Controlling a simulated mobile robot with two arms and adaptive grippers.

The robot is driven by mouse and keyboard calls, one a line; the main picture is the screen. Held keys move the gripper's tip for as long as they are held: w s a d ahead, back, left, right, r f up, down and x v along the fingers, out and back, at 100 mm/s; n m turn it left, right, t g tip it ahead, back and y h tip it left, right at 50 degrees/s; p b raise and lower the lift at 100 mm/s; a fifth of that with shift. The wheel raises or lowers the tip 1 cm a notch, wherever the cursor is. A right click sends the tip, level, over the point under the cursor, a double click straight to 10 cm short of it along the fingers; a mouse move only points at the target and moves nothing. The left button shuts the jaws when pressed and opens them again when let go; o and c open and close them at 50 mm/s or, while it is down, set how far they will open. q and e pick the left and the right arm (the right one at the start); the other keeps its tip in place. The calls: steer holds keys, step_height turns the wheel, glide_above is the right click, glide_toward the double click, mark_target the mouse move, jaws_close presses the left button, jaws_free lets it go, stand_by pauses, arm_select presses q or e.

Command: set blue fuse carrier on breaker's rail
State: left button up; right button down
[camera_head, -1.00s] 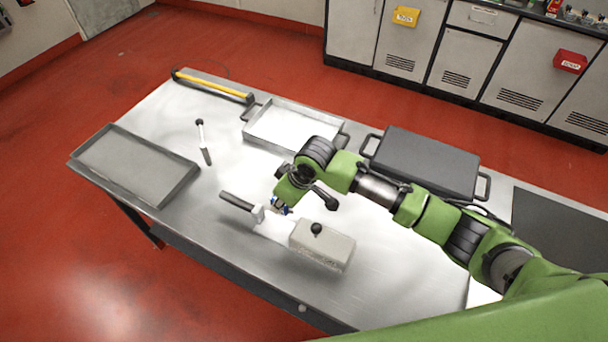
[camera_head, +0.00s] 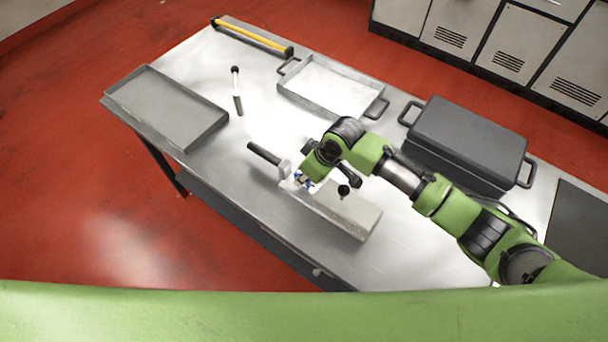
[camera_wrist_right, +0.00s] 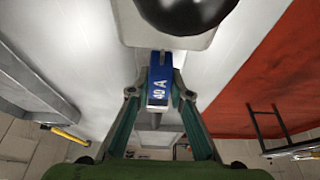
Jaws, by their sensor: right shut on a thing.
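The blue fuse carrier (camera_wrist_right: 158,78), with white lettering, is gripped between the fingers of my right gripper (camera_wrist_right: 156,98). In the head view, a small blue part of the carrier shows at my right gripper (camera_head: 304,183). The breaker (camera_head: 350,211) is a pale block with a black ball knob; a pale strip, seemingly its rail, runs from it towards a white end piece with a black handle (camera_head: 264,153). The carrier is at or just above this strip, between block and end piece; contact cannot be told. The block also shows in the wrist view (camera_wrist_right: 180,42), close to the carrier. My left gripper is not in view.
A flat grey tray (camera_head: 213,128) lies at the table's left. A handled metal tray (camera_head: 285,93) and a dark lidded case (camera_head: 470,135) stand behind my right arm. A black-and-white tool (camera_head: 237,92) and a yellow bar (camera_head: 250,36) lie farther back.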

steer(key=shift+f+b, duration=0.3)
steer(key=shift+f, duration=0.2)
steer(key=shift+f, duration=0.55)
steer(key=c, duration=1.8)
jaws_free()
steer(key=v, duration=1.2)
steer(key=shift+s+f, duration=0.1)
